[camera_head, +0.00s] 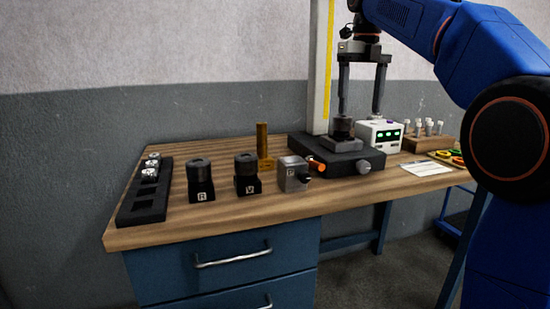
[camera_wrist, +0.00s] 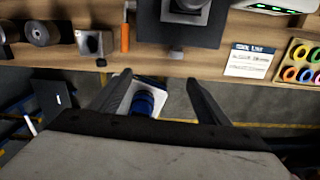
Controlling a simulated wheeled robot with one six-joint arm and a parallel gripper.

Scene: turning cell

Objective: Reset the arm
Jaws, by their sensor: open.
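My gripper (camera_head: 361,88) hangs from my blue arm in the head view, with its two dark fingers spread apart. In that view its fingers overlap the black stand base (camera_head: 345,160) and the dark block (camera_head: 342,132) on it. In the wrist view the fingers of my gripper (camera_wrist: 158,88) are wide apart with nothing between them. The floor and part of my own base show below, past the table's front edge. The black stand base (camera_wrist: 205,30) shows at the top of the wrist view, beyond the fingertips.
The wooden bench (camera_head: 230,218) holds a black rack (camera_head: 143,214), two dark cylinder holders (camera_head: 200,180) (camera_head: 247,173), a grey block (camera_head: 293,173), an orange-handled tool (camera_head: 317,166), a white display box (camera_head: 383,133), a printed card (camera_head: 428,168) and coloured rings (camera_head: 445,155). A tall column (camera_head: 320,70) rises behind.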

